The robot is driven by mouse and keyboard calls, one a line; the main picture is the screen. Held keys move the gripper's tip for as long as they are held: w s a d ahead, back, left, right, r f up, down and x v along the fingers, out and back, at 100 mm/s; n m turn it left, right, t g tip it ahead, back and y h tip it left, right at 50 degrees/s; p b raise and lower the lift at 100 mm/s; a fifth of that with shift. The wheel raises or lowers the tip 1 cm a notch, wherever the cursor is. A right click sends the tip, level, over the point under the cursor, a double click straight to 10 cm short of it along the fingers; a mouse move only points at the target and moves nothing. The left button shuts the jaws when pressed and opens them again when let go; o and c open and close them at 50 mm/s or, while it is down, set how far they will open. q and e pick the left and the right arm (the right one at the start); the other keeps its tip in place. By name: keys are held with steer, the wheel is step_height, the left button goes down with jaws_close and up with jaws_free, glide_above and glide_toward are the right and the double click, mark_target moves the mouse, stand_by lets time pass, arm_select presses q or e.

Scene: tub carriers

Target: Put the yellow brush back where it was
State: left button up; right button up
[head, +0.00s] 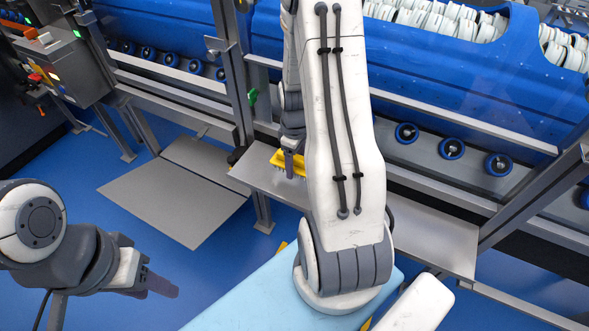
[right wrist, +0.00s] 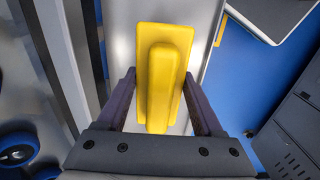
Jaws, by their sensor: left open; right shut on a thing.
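The yellow brush (head: 287,160) is at the left end of a narrow grey metal shelf (head: 440,236) below the conveyor. My right gripper (head: 290,164) is over it, partly hidden behind my arm. In the right wrist view the brush (right wrist: 165,60) lies between the two dark fingers, its handle block facing the camera, and the gripper is shut on it. I cannot tell whether the brush touches the shelf. My left gripper (head: 162,286) is open and empty at the lower left, over the floor, far from the shelf.
A big blue tub (head: 440,70) with white items stands on the conveyor behind the shelf. A steel post (head: 236,70) rises near the shelf's left end. A light blue top (head: 250,298) is in front. A grey plate (head: 175,195) lies on the floor at left.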

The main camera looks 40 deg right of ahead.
mark_target(295, 171)
steer(key=shift+w+d+f, duration=0.15)
steer(key=shift+w+f, duration=0.1)
steer(key=shift+w, duration=0.1)
steer(key=shift+f, duration=2.05)
steer(key=shift+f, duration=0.2)
steer(key=o, duration=1.2)
steer(key=shift+r, duration=0.1)
